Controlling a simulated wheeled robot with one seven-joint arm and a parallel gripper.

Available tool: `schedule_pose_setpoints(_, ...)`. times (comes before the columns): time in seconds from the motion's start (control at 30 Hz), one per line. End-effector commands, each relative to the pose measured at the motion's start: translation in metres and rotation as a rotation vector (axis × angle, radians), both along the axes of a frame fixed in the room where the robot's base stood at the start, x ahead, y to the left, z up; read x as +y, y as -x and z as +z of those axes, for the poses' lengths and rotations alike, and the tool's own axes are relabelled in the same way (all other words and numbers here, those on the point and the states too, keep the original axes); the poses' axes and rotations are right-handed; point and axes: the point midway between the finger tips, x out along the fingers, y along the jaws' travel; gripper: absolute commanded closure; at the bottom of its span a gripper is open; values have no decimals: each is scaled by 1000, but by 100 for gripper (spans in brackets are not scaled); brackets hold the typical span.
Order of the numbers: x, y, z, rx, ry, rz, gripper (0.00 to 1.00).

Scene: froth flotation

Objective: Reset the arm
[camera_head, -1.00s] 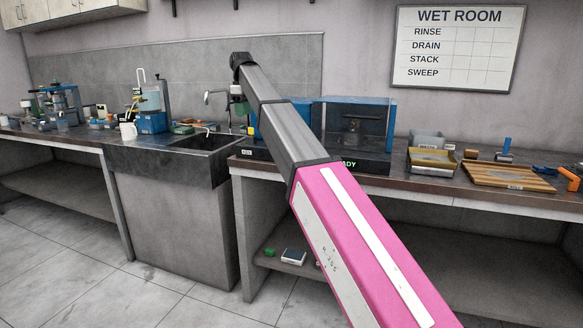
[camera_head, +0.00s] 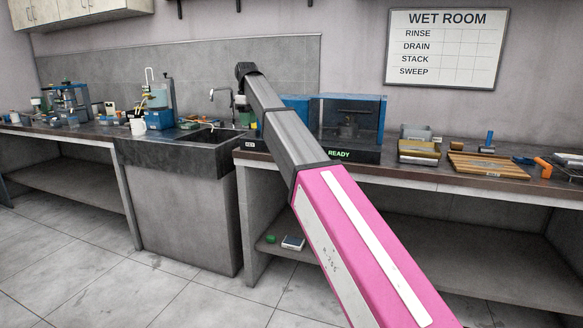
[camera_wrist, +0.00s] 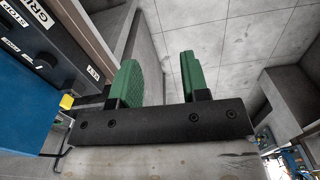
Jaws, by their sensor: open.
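My arm reaches from the lower right of the head view toward the sink, its pink and dark grey links crossing in front of the bench. My gripper shows in the wrist view (camera_wrist: 158,82) with two green fingers spread apart and nothing between them. Beyond the fingers are the grey side of the sink unit or bench and the tiled floor. In the head view the gripper end is mostly hidden behind my arm's far end, near the right of the sink (camera_head: 210,135).
A blue machine with a "READY" display (camera_head: 350,120) stands on the right bench. Trays (camera_head: 418,150) and a slatted wooden rack (camera_head: 488,166) lie further right. The floor (camera_head: 90,260) is clear.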

Motion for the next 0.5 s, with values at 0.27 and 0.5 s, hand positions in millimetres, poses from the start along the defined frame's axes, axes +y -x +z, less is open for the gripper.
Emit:
schedule_pose_setpoints(0.27, -33, 5, -62, 3, 1, -91, 58)
schedule_pose_setpoints(0.5, -82, 19, -148, 3, 1, -226, 58)
